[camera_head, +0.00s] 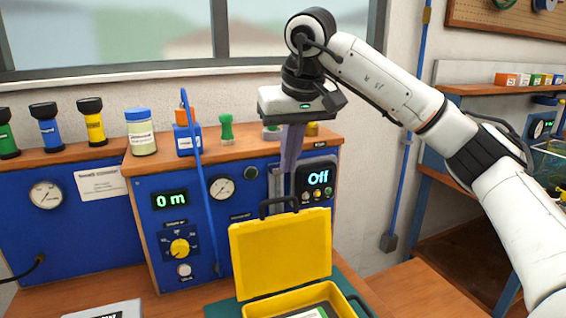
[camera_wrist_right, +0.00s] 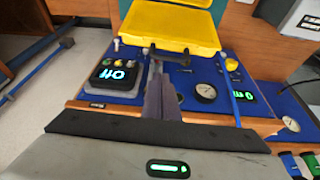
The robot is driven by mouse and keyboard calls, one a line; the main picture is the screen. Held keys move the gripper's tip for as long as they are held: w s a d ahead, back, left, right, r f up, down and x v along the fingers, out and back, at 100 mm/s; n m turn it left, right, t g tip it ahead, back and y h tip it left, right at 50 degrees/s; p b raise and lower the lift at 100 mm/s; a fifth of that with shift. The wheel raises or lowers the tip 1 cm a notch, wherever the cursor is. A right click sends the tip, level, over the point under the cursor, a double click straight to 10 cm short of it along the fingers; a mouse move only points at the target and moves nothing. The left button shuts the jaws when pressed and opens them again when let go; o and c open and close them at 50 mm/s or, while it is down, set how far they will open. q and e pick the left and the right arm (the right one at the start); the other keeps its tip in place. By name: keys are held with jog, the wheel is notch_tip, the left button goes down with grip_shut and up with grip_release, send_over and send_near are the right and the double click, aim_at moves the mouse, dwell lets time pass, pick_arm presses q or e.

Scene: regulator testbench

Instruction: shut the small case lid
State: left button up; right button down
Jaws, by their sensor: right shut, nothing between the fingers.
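The small case stands open on the bench in the head view. Its yellow lid (camera_head: 281,252) is raised nearly upright, with a black handle (camera_head: 279,205) along its top edge. The yellow case base (camera_head: 262,306) is at the bottom of the picture, partly cut off. My right gripper (camera_head: 287,178) is shut and empty, pointing down behind the lid, just above the handle. In the right wrist view its fingers (camera_wrist_right: 156,80) reach toward the lid (camera_wrist_right: 170,28) and handle (camera_wrist_right: 170,57); I cannot tell whether they touch. My left gripper is not in view.
A blue testbench panel (camera_head: 248,220) with dials and an "Off" display (camera_head: 318,178) stands close behind the gripper. A thin blue rod (camera_head: 205,200) rises left of the lid. A green mat (camera_head: 222,309) lies under the case.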

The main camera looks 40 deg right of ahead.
jog(key=x, duration=0.7)
jog(key=shift+w+f, duration=0.1)
jog(key=shift+f, duration=0.3)
jog(key=shift+a, duration=0.15)
